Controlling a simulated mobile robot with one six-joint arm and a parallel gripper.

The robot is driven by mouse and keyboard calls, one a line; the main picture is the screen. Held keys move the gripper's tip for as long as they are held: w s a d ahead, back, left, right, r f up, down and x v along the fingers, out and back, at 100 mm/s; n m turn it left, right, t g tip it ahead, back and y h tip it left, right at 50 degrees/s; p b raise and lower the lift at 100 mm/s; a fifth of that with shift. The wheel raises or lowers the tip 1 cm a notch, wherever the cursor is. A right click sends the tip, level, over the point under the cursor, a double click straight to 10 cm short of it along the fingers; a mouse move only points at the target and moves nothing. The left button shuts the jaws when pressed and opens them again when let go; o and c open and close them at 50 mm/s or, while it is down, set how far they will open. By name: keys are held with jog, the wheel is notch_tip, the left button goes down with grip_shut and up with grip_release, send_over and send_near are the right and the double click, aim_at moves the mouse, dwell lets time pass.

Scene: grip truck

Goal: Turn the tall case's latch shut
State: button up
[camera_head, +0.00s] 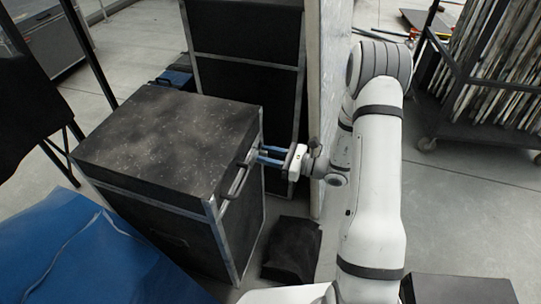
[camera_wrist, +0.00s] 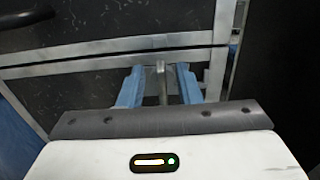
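A black speckled case (camera_head: 165,135) with metal edges stands left of my arm; I take it as the tall case, though a taller dark case stands behind. My gripper (camera_head: 263,155) reaches its right side near the top edge, its blue fingers pointing left. In the wrist view, my gripper (camera_wrist: 160,68) has its two blue fingers apart. A grey upright tab, seemingly the latch (camera_wrist: 161,82), stands between them in front of the metal trim, with a gap showing on each side. Whether the fingertips touch the case cannot be told. The latch is hard to make out in the head view.
A dark bar handle (camera_head: 235,182) sticks out from the case below my gripper. A taller black case (camera_head: 245,40) and an upright pale panel (camera_head: 332,60) stand close behind. A dark block (camera_head: 292,250) lies on the floor nearby. Blue cloth (camera_head: 85,255) covers the lower left.

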grip_shut()
